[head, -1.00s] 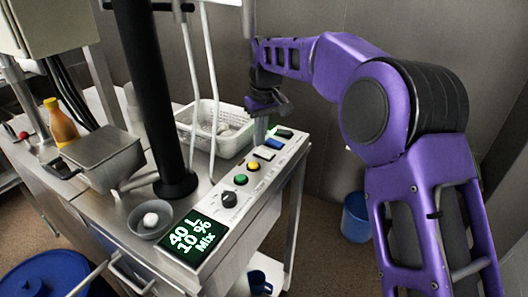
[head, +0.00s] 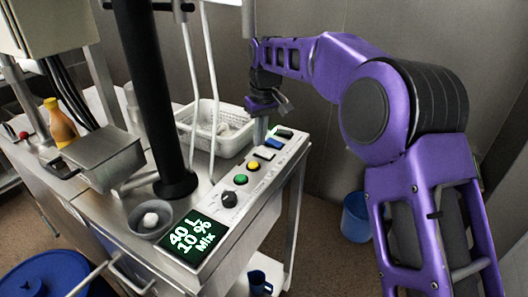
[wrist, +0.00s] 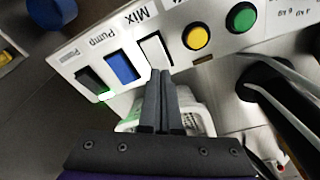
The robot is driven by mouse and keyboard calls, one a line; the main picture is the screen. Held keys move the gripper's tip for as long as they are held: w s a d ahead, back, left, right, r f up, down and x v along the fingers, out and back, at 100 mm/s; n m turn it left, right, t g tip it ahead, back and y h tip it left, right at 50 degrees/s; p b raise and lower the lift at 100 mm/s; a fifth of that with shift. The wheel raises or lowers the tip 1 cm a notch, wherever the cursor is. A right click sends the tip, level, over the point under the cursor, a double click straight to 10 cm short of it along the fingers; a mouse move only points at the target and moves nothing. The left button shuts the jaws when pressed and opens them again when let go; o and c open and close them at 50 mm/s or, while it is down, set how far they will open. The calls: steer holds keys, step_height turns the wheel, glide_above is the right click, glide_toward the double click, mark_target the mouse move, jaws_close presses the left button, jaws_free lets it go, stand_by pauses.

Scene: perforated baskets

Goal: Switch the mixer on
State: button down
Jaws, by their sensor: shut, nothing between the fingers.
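The mixer's control panel (head: 218,214) runs along the front edge of the steel machine. In the wrist view the white switch (wrist: 155,49) sits by the label "Mix", beside the blue switch (wrist: 122,67) by "Pump". A black switch (wrist: 90,80) at the panel's end has a green glow around it. My gripper (wrist: 160,78) is shut and empty, its fingertips at the lower edge of the white switch; I cannot tell whether they touch. In the head view my gripper (head: 260,138) is beside the panel's far end. The display (head: 194,238) reads "40 L 10 % Mix".
A yellow button (wrist: 196,37), a green button (wrist: 242,17) and a black knob (head: 229,199) share the panel. A white perforated basket (head: 232,145) stands behind it. A black column (head: 150,100) and pale hoses rise nearby. A blue bucket (head: 356,215) stands on the floor.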

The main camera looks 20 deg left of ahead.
mark_target(260, 150)
steer(key=shift+f+b, duration=0.4)
steer(key=shift+f, duration=0.5)
steer(key=shift+r, duration=0.15)
step_height(260, 150, up, 5)
steer(key=p, duration=0.4)
steer(key=shift+f+p, duration=0.2)
steer(key=shift+p, duration=0.15)
steer(key=shift+r, duration=1.1)
